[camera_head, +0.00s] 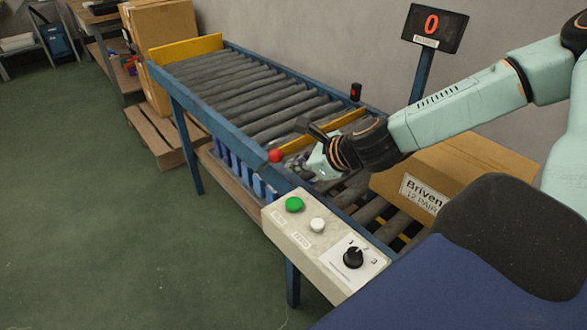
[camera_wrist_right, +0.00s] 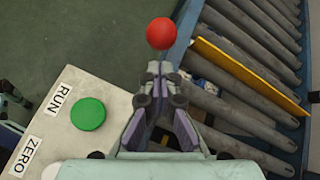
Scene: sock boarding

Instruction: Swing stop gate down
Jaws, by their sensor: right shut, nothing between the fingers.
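The stop gate is a yellow bar (camera_head: 345,120) across the rollers, with a red ball knob (camera_head: 275,155) at the near side rail. In the right wrist view the bar (camera_wrist_right: 245,75) lies to the right and the knob (camera_wrist_right: 160,33) is just beyond my fingertips. My right gripper (camera_head: 318,168) is shut and empty, over the near rail beside the knob. In the wrist view its fingertips (camera_wrist_right: 160,72) are together, with a small gap in the picture between them and the knob. My left gripper is not in view.
A control box (camera_head: 325,245) with a green button (camera_head: 294,205), a white button (camera_head: 317,225) and a black dial (camera_head: 353,257) sits at the near rail. A carton (camera_head: 460,165) stands on the rollers right of the gate. Rollers left of the gate are bare. The display (camera_head: 434,27) reads 0.

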